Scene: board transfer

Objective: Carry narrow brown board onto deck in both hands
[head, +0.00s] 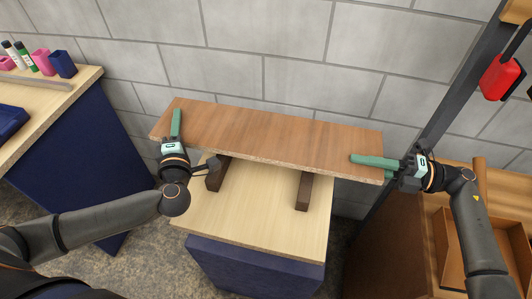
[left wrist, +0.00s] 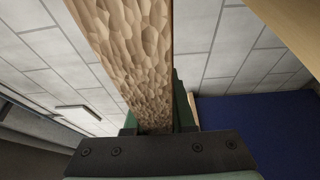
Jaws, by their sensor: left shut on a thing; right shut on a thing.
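The narrow brown board (head: 270,132) spans between my two grippers in the head view, slightly tilted down to the right. My left gripper (head: 176,128) is shut on its left end, with a green finger lying over the top face. My right gripper (head: 375,162) is shut on its right end. In the left wrist view the board's rough edge (left wrist: 138,70) runs up from between the jaws. The deck (head: 250,215) is a pale wood top on a blue base, with two dark brown bearers (head: 304,190) below the board. Whether the board touches the bearers I cannot tell.
A blue-sided bench (head: 60,105) with pink and blue cups and markers stands at the left. At the right are a dark post with a red object (head: 501,78) and a wooden open box (head: 450,245). A grey block wall (head: 240,45) is close behind the board.

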